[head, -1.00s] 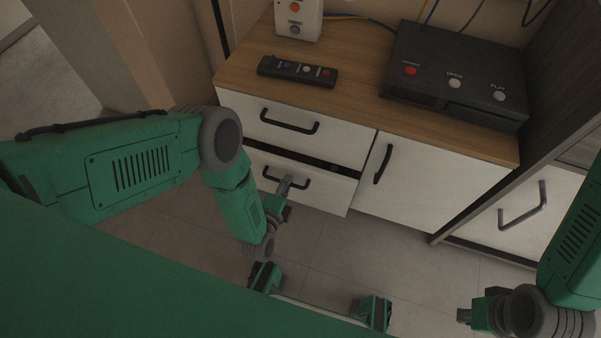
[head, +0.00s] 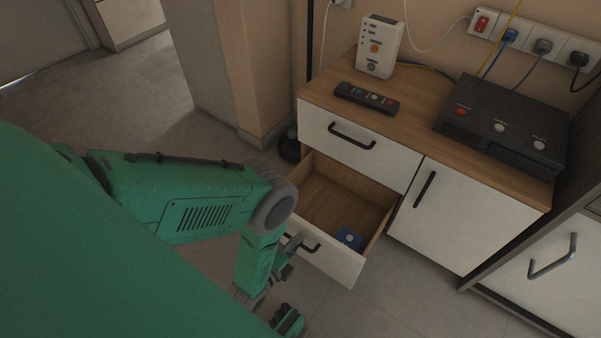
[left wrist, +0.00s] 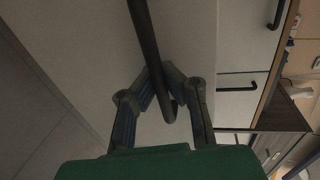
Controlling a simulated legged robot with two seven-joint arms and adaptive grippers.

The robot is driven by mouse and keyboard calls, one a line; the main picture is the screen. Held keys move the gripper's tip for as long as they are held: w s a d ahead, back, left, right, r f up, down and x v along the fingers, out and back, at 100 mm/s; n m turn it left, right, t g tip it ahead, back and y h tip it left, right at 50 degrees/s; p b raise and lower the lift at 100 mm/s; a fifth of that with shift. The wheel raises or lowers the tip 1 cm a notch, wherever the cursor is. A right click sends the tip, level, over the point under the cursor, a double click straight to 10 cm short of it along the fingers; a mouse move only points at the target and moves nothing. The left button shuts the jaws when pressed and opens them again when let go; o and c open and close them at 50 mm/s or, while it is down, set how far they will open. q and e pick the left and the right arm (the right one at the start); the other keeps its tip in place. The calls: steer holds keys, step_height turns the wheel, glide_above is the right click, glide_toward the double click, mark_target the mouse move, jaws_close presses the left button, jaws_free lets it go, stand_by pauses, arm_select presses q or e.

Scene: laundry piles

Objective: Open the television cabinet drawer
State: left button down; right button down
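The television cabinet (head: 470,240) has a wooden top and white fronts. Its lower left drawer (head: 335,262) stands well open, with its wooden inside showing and a small blue object (head: 349,238) lying in it. The drawer's dark bar handle (head: 312,246) is partly hidden by my left gripper (head: 287,262). In the left wrist view, the two fingers (left wrist: 160,85) close in on the dark handle (left wrist: 146,35) from both sides, near its bent end. The upper drawer (head: 360,145) and the door beside it (head: 455,215) are shut. My right gripper is out of view.
A remote (head: 367,98), a white box (head: 379,47) and a black device (head: 500,125) stand on the cabinet top. A power strip (head: 535,42) with cables is on the wall. Another cabinet (head: 545,275) adjoins on the right. Floor (head: 385,308) in front is clear.

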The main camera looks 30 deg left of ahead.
arm_select(q)
steer(key=shift+s+a, duration=0.35)
steer(key=shift+a, duration=0.05)
steer(key=shift+f, duration=0.1)
steer(key=c, duration=1.6)
jaws_free()
steer(key=shift+c, duration=0.2)
steer(key=shift+o, duration=0.2)
steer(key=shift+d, duration=0.1)
steer(key=v, duration=0.7)
steer(key=shift+s, duration=0.25)
